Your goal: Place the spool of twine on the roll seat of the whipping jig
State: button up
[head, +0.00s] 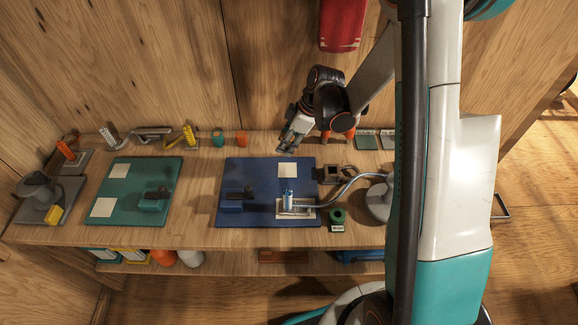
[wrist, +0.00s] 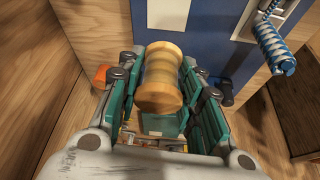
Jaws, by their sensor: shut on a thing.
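The spool of twine (wrist: 160,80), tan with pale flanges, is between the green-padded fingers of my gripper (wrist: 162,108) in the wrist view. My gripper is shut on it. In the head view my gripper (head: 287,145) hangs above the back edge of the blue mat (head: 240,172); I cannot make out the spool there. A blue-and-white post (head: 289,199) stands on a pale plate on this mat. It also shows as a spiral-striped post (wrist: 272,45) in the wrist view, apart from the spool. I cannot tell for certain whether it is the jig's roll seat.
A green mat (head: 130,185) lies to the left.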

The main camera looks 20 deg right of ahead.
aim_at(283, 170)
notch_tip(283, 170, down, 10)
jog(key=b, duration=0.2)
jog(key=shift+f+b, duration=0.1)
jog(key=shift+b, duration=0.2)
jog(key=shift+f, duration=0.1)
jog(key=shift+f, duration=0.1)
jog(key=o, duration=1.1)
jog(key=shift+r, duration=0.2)
jog(key=p+v, duration=0.4)
jog(key=v, duration=0.8)
jog(key=s+a+r+m+t+h, duration=0.1)
jog(key=s+r+m, duration=0.25)
jog(key=r, duration=0.45)
jog(key=s+a+r+m+t+h, duration=0.1)
jog(key=s+a+r+m, duration=0.2)
jog(key=r, duration=0.5)
jog(key=s+r+m+t, duration=0.1)
jog(key=s+r+m, duration=0.1)
jog(key=s, duration=0.2)
jog(key=s+r+m+t+h, duration=0.1)
jog(key=s+r+m, duration=0.1)
jog(key=s, duration=0.3)
jog(key=s+r+m+t+h, duration=0.1)
jog(key=s+r+m, duration=0.1)
jog(key=s, duration=0.3)
jog(key=shift+s+r, duration=0.15)
jog(key=shift+s, duration=0.1)
